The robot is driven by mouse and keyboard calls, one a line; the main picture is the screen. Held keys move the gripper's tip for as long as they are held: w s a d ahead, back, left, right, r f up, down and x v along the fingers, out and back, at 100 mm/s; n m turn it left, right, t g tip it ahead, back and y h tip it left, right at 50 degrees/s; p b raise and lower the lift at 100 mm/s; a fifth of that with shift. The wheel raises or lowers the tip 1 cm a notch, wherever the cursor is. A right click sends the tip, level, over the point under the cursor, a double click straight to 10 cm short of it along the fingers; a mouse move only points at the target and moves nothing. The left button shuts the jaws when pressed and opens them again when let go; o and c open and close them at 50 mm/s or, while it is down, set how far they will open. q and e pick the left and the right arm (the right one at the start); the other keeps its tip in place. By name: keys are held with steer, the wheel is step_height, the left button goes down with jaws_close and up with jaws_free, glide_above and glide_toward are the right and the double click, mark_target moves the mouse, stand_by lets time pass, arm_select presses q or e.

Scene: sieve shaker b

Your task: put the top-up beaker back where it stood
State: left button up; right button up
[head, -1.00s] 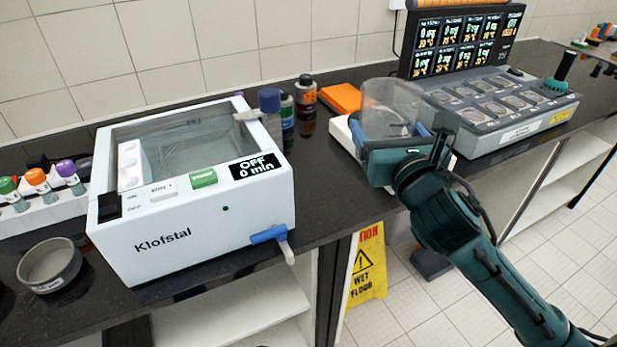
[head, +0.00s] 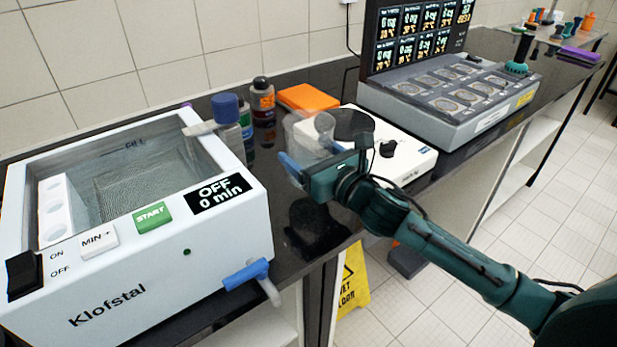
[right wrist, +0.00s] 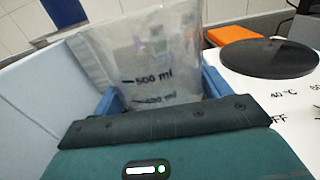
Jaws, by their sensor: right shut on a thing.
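The top-up beaker (head: 303,134) is clear, with 500 ml printed on it. My right gripper (head: 296,168) is shut on it. In the right wrist view the beaker (right wrist: 155,60) stands between the two blue fingers of the gripper (right wrist: 160,95), with its base hidden behind the gripper body. In the head view the beaker is over the dark bench, between the Klofstal bath (head: 130,215) and the white hotplate (head: 400,150). I cannot tell whether it touches the bench. My left gripper is not in view.
Bottles (head: 262,102) stand behind the bath. An orange box (head: 308,98) lies behind the beaker. A grey block unit (head: 450,95) with screens stands at the back right. The bath's blue tap (head: 246,275) sticks out in front. Bare bench (head: 315,222) shows before my gripper.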

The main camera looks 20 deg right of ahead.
steer(key=shift+f+b, duration=0.4)
steer(key=shift+f, duration=1.85)
steer(key=shift+f, duration=0.1)
steer(key=o, duration=1.4)
steer(key=shift+f, duration=0.1)
steer(key=shift+r, duration=0.25)
steer(key=b+v, duration=0.1)
steer(key=v, duration=0.9)
steer(key=shift+s+d+f, duration=0.1)
steer(key=shift+s+f, duration=0.05)
steer(key=shift+s, duration=0.15)
steer(key=shift+s+d, duration=0.2)
steer(key=shift+s, duration=0.45)
